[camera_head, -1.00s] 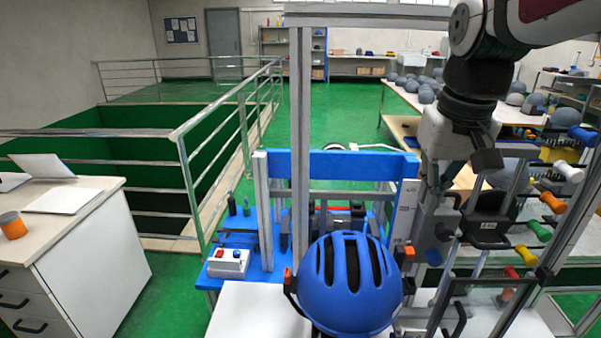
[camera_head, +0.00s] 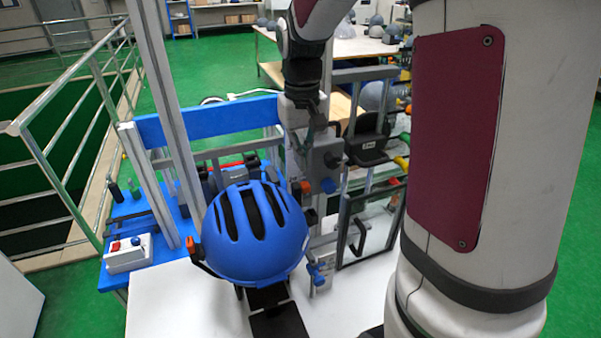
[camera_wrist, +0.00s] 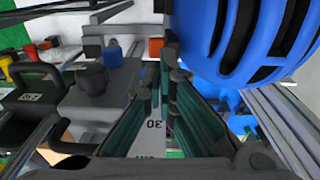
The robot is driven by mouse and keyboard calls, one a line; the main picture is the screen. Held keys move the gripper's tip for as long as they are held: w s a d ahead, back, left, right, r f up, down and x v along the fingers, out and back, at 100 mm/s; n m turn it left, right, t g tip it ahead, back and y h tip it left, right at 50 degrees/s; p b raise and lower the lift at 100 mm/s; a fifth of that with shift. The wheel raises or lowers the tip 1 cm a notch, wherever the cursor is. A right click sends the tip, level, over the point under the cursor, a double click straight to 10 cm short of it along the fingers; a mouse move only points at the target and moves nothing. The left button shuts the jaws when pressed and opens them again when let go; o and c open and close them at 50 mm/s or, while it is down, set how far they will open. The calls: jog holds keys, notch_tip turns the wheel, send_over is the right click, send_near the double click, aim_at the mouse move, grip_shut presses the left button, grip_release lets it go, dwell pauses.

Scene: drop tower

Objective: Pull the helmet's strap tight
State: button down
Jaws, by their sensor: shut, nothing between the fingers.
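The blue helmet (camera_head: 255,232) with dark vents sits upright at the front of the machine in the head view. It also fills the upper right of the wrist view (camera_wrist: 225,45). I cannot make out its strap in either view. My gripper (camera_wrist: 163,75) is shut and empty, its teal-padded fingers pointing towards the machine just beside the helmet. In the head view my gripper is at the helmet's far right, partly hidden among machine parts. An orange-topped clip (camera_head: 191,244) stands at the helmet's left side.
A blue-framed bench (camera_head: 205,128) and a metal post (camera_head: 168,95) stand behind the helmet. A clear-panelled frame (camera_head: 365,225) stands close on its right. A control box (camera_head: 128,253) sits at the left. A white tabletop (camera_head: 180,300) has bare room in front. Railings (camera_head: 55,165) edge a pit.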

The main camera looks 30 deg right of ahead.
aim_at(303, 185)
notch_tip(303, 185, down, 5)
jog(key=shift+d+f, duration=0.1)
jog(key=shift+f, duration=0.05)
jog(key=shift+f, duration=0.1)
dwell(0.3)
jog(key=f+b, duration=0.1)
jog(key=f, duration=0.3)
jog(key=shift+w, duration=0.2)
jog(key=shift+r, duration=0.15)
jog(key=shift+s+r, duration=0.1)
jog(key=shift+r, duration=0.2)
notch_tip(303, 185, up, 13)
jog(key=p, duration=0.2)
jog(key=shift+s+a+r, duration=0.15)
jog(key=shift+s+a, duration=0.05)
